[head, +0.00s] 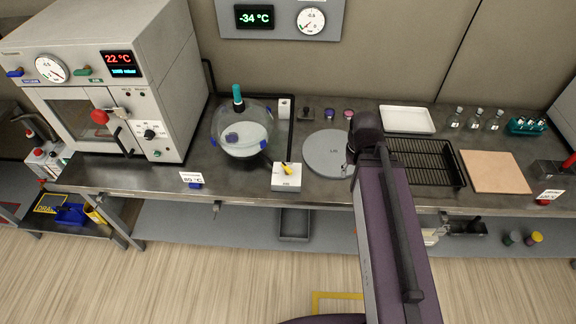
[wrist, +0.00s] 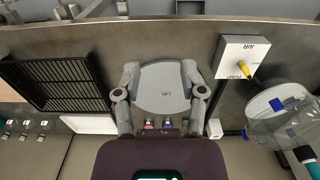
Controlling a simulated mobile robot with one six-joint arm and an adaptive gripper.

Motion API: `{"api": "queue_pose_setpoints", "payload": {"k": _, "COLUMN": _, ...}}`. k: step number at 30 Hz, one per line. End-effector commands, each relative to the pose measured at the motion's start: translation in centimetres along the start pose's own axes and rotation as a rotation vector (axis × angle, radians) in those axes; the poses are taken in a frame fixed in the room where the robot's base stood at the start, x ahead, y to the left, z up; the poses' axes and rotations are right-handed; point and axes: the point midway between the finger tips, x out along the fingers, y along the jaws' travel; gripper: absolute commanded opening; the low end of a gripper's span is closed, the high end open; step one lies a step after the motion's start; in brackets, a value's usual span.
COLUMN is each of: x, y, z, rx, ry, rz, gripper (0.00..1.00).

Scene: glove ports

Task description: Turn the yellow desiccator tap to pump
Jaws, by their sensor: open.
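The yellow desiccator tap (head: 287,169) sits on a white block (head: 286,182) at the bench's front, right of the round glass desiccator (head: 241,140). In the wrist view the yellow tap (wrist: 244,69) is on the white block (wrist: 229,55), which carries an AIR label and a second label too small to read surely. I cannot tell exactly which label the handle points to. My gripper (wrist: 160,72) is open and empty, its fingers over the grey lid, left of the tap in the wrist view and apart from it.
The grey lid (head: 327,153) lies beside the tap block. A black wire rack (head: 425,163), a white tray (head: 406,120) and several small bottles are farther right. A vacuum oven (head: 105,80) stands at left. A dark hose runs beside the desiccator.

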Motion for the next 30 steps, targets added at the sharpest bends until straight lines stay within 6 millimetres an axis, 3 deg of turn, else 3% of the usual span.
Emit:
{"api": "queue_pose_setpoints", "payload": {"k": 5, "x": 0.1, "y": -1.3, "z": -1.7, "rx": -0.058, "ry": 0.000, "rz": 0.000, "gripper": 0.53}}
{"api": "queue_pose_setpoints", "payload": {"k": 8, "x": 0.2, "y": -3.3, "z": -3.4, "rx": -0.130, "ry": 0.000, "rz": 0.000, "gripper": 0.53}}
{"api": "queue_pose_setpoints", "payload": {"k": 21, "x": 0.7, "y": -15.5, "z": -11.9, "rx": -0.567, "ry": 0.001, "rz": -0.001, "gripper": 0.53}}
{"api": "queue_pose_setpoints", "payload": {"k": 25, "x": 0.7, "y": -18.1, "z": -13.1, "rx": -0.652, "ry": 0.001, "rz": -0.001, "gripper": 0.53}}
{"api": "queue_pose_setpoints", "payload": {"k": 30, "x": 0.7, "y": -19.5, "z": -13.5, "rx": -0.698, "ry": 0.001, "rz": -0.001, "gripper": 0.53}}
